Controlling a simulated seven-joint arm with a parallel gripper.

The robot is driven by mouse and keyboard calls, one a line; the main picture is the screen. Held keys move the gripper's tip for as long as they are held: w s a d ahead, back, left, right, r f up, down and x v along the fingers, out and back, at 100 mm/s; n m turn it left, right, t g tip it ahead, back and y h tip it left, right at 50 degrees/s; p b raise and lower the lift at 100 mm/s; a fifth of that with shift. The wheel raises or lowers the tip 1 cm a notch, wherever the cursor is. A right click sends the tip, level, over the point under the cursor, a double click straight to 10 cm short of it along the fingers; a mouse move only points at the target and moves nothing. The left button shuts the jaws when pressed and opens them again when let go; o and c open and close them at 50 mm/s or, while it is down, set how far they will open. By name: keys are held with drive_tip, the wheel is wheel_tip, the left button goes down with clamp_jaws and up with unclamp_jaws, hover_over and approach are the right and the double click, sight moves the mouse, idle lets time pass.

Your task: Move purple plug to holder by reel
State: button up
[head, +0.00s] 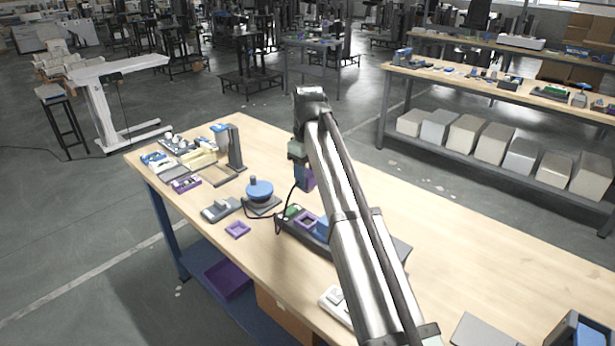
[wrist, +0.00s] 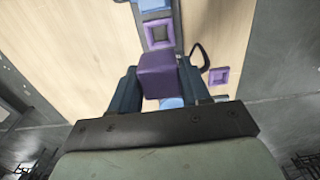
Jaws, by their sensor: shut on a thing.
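My gripper (head: 300,158) is shut on the purple plug (head: 306,178), a box-like block held above the table. In the wrist view the plug (wrist: 157,76) sits between the two dark fingers. A thin black cord (head: 279,212) hangs from the plug and curves toward the blue reel (head: 259,190), which stands on a dark base to the left. A square purple holder (head: 237,230) lies alone on the table near the reel; the wrist view shows it at right (wrist: 219,76). Another purple square frame (wrist: 160,34) sits in a dark tray beneath the plug.
A grey device (head: 221,210) lies left of the reel. A dark upright post (head: 236,148) and a cluttered group of parts stand farther back left.

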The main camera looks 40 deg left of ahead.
drive_tip(key=shift+r, duration=1.55)
drive_tip(key=shift+s+a, duration=7.05)
drive_tip(key=shift+a, duration=0.8)
drive_tip(key=shift+d+f, duration=0.1)
drive_tip(key=shift+f, duration=8)
